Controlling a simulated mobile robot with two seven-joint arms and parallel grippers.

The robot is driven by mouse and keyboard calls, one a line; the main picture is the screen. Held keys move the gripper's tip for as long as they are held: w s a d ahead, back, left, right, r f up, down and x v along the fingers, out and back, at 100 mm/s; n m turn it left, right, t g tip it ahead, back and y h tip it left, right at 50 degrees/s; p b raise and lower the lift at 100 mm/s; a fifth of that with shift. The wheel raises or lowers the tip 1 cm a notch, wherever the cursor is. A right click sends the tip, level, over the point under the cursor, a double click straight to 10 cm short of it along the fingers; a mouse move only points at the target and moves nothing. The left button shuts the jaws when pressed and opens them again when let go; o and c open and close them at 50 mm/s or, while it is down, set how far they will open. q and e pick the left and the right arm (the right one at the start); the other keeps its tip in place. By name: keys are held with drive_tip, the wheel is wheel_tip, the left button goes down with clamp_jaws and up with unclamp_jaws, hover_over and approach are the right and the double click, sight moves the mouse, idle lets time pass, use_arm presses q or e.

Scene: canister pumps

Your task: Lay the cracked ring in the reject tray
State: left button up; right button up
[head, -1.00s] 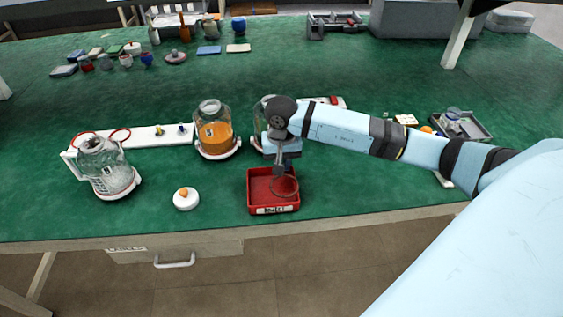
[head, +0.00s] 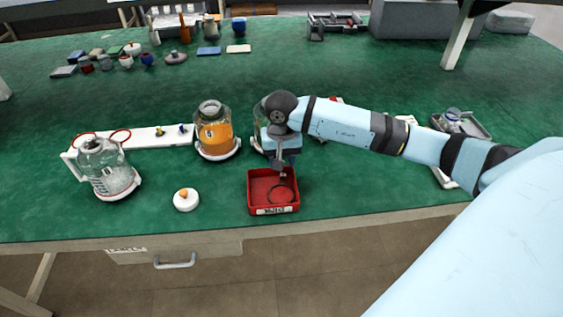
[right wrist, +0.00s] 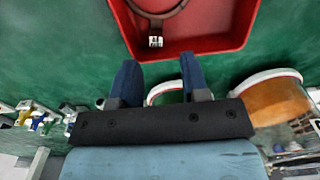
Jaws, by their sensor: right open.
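A thin dark ring (head: 282,202) lies inside the red reject tray (head: 252,193), toward its right side. In the right wrist view the ring (right wrist: 158,16) is partly cut off by the top edge, within the tray (right wrist: 218,22). A small white tag (right wrist: 155,41) is at the ring's near side. I cannot make out a crack. My right gripper (head: 280,167) is over the tray's far edge; its two blue fingers (right wrist: 159,75) stand apart with nothing between them, clear of the ring. My left gripper is not in view.
An orange-filled canister (head: 214,137) and another partly hidden one stand behind the tray. A clear canister pump (head: 107,170) and a white cap with an orange knob (head: 186,200) are to the left.

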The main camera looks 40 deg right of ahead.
wheel_tip(320, 180, up, 11)
drive_tip(key=shift+f, duration=0.2)
idle(0.6)
